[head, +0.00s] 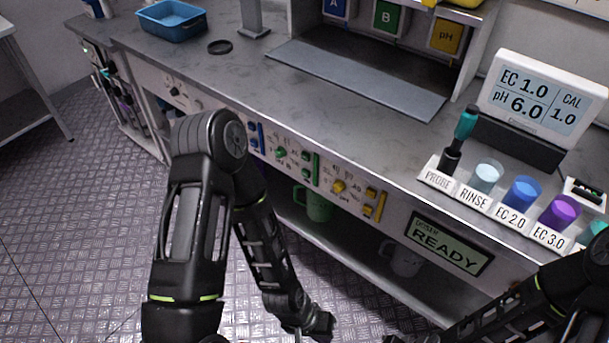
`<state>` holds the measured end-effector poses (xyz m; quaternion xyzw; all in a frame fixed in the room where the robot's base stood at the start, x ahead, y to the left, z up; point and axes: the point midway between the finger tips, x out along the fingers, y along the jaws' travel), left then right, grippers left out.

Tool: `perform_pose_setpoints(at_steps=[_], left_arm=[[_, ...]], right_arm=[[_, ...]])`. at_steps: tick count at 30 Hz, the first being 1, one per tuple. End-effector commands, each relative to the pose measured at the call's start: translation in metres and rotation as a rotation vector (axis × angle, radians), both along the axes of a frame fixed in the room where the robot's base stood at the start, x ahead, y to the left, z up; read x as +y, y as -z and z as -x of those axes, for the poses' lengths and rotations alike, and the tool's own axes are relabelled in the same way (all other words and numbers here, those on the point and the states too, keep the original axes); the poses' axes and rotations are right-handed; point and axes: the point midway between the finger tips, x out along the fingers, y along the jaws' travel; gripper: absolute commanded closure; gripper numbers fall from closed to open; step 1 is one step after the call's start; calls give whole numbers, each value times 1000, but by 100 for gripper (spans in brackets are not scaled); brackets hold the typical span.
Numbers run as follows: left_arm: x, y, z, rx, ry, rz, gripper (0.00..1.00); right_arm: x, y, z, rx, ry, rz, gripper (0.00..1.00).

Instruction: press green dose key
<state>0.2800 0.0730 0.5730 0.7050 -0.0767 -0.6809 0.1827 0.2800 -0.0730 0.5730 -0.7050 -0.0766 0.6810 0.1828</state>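The green dose section sits on the counter's front panel, with a green knob (280,152), small green keys (305,156) and an upright green bar (316,169). The key labels are too small to read. My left gripper (318,324) hangs low at the bottom centre, below the panel and apart from the keys; its fingers are too unclear to judge. My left arm's elbow covers part of the panel left of the blue keys (254,138). My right gripper (392,340) is barely visible at the bottom edge, mostly cut off.
Yellow keys (370,193) and a yellow knob (338,186) lie right of the green section. A READY display (447,243) is further right. Below the panel, a shelf holds a green mug (318,205). The probe rack (462,194) and meter (540,98) stand on the counter.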

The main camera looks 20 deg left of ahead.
Motion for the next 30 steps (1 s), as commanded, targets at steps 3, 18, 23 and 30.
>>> perform_pose_setpoints(at_steps=[3, 18, 23, 30], left_arm=[[0, 0, 0, 0, 0, 0, 100], [0, 0, 0, 0, 0, 0, 100], [0, 0, 0, 0, 0, 0, 100], [2, 7, -1, 0, -6, -1, 100]], right_arm=[[0, 0, 0, 0, 0, 0, 64], [0, 0, 0, 0, 0, 0, 64], [0, 0, 0, 0, 0, 0, 64], [0, 6, 0, 0, 0, 0, 64]])
